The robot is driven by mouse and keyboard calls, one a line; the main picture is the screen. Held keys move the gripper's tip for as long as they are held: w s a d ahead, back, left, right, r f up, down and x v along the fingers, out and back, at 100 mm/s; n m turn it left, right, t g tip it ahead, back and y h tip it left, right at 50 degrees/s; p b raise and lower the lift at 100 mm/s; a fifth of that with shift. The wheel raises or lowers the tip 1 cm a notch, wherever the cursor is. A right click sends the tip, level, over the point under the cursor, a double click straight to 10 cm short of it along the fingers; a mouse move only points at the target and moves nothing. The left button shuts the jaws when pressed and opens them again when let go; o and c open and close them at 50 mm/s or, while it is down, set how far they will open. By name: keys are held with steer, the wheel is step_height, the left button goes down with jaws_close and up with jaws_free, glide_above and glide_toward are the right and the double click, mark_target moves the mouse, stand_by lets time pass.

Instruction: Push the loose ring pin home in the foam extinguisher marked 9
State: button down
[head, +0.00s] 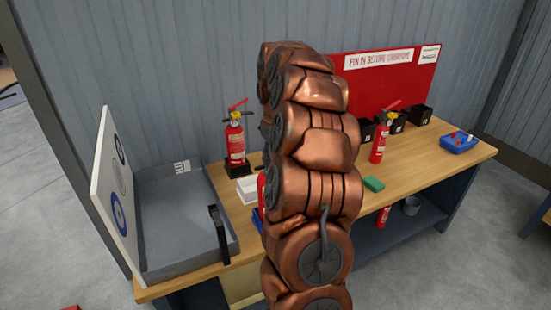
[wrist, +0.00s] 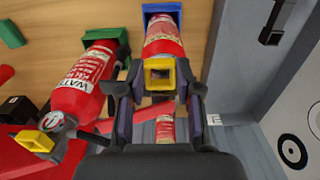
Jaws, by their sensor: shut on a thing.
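A red extinguisher (wrist: 163,38) in a blue holder (wrist: 162,8) is at the centre of the wrist view; I cannot read a 9 on it. My gripper (wrist: 160,80) is at its head end, with the dark fingers either side of a square yellow ring (wrist: 159,75), shut on it. The ring's pin shaft and the hole are hidden. A second red extinguisher (wrist: 84,80), labelled WATER, is beside it in a green holder (wrist: 107,35), with its own yellow ring (wrist: 36,140). In the head view my copper arm hides the gripper.
Red extinguishers stand at the back left (head: 237,140) and right (head: 379,146) of the bench. A grey tray (head: 185,262) with a white target board (head: 112,180) is at left. A green block (head: 373,184), black boxes (head: 421,115) and a blue tray (head: 460,145) are at right.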

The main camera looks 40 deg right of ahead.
steer(key=c, duration=0.7)
jaws_free()
steer(key=shift+r, duration=5.95)
